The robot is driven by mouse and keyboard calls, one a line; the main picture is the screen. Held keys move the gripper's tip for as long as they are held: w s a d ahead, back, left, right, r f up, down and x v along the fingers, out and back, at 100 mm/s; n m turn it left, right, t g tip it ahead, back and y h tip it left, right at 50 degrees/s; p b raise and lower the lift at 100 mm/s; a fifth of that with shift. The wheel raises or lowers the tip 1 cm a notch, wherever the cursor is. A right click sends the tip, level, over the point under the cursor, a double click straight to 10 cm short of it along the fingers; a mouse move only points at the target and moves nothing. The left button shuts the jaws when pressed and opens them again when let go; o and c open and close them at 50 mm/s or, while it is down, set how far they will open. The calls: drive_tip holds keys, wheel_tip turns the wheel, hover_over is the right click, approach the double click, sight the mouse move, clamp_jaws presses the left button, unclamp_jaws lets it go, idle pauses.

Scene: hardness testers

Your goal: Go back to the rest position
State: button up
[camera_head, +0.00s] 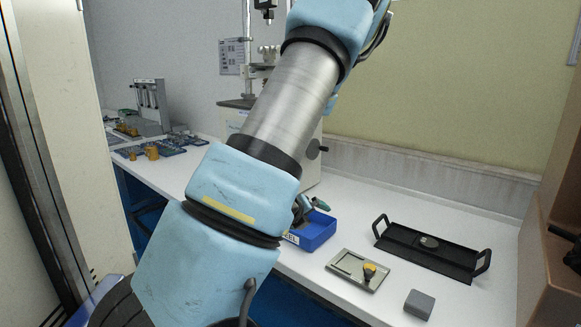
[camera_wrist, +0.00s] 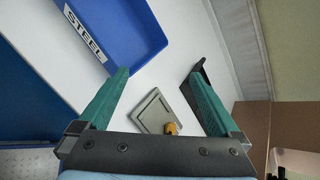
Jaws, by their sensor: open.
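My gripper (camera_wrist: 157,88) is open in the wrist view, its two teal fingers spread wide with nothing between them. It hangs above the white bench near the blue bin (camera_wrist: 125,30), which is labelled STEEL. In the head view my arm crosses the middle and hides most of the gripper. A small teal part shows just above the blue bin (camera_head: 316,232). The shallow grey tray (camera_head: 343,268) holds a yellow-and-black piece (camera_head: 369,271). That tray also shows beyond the fingers in the wrist view (camera_wrist: 150,112).
A grey block (camera_head: 419,304) lies near the front edge. A tester (camera_head: 309,150) stands behind my arm. Brass pieces (camera_head: 151,152) and blue trays sit at the far left. A brown cabinet (camera_head: 560,250) bounds the right.

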drive_tip(key=s+a+n+g+y+b, duration=0.2)
drive_tip(key=s+a+n+y, duration=0.25)
drive_tip(key=a+n, duration=0.9)
drive_tip(key=s+d+r+n+g+y+b, duration=0.1)
drive_tip(key=s+n+g, duration=0.4)
drive_tip(key=s+n, duration=0.7)
drive_tip(key=n, duration=0.6)
drive_tip(key=shift+s+d+r+g, duration=0.2)
drive_tip(key=shift+r+g, duration=0.1)
